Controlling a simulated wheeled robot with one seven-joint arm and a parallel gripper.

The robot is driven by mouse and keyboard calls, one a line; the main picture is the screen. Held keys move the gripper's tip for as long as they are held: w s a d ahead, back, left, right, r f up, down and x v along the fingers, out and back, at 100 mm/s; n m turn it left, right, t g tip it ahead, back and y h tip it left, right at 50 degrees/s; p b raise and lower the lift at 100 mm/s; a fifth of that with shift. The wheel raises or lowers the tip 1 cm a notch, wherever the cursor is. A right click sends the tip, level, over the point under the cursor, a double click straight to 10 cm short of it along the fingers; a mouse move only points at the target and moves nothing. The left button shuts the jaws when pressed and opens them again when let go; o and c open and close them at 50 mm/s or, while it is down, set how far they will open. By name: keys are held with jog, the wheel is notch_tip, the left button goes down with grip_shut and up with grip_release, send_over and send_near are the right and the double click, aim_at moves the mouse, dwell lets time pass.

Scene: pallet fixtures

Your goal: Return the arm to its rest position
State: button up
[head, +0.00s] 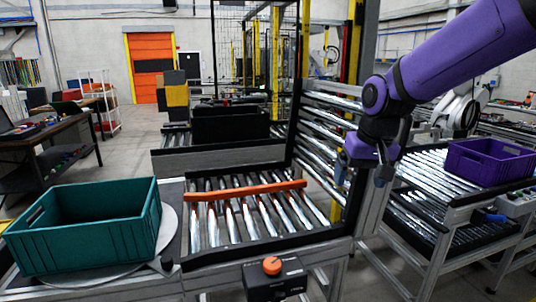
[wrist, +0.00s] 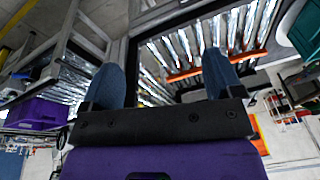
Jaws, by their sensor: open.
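My purple arm reaches in from the upper right in the head view. My gripper (head: 365,180) hangs at its end, above the right edge of the roller conveyor (head: 240,220). In the wrist view the two blue fingers of my gripper (wrist: 163,85) stand wide apart with nothing between them. The gripper is open and empty, and its fingers touch nothing that I can see.
A teal crate (head: 85,230) stands on a round plate at the left. An orange bar (head: 245,190) lies across the rollers. A purple crate (head: 490,160) sits on another conveyor at the right. A metal frame with stacked rollers (head: 325,130) rises close beside my gripper.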

jog(key=s+d+r+t, duration=0.1)
jog(key=s+d, duration=0.2)
jog(key=s, duration=0.4)
jog(key=s+d+r+t, duration=0.1)
jog(key=s+d, duration=0.3)
jog(key=s, duration=0.4)
jog(key=s+d+r+h, duration=0.1)
jog(key=s+d+r, duration=0.2)
jog(key=s, duration=0.4)
jog(key=shift+s+d+t, duration=0.35)
jog(key=shift+d+t, duration=0.05)
dwell(0.3)
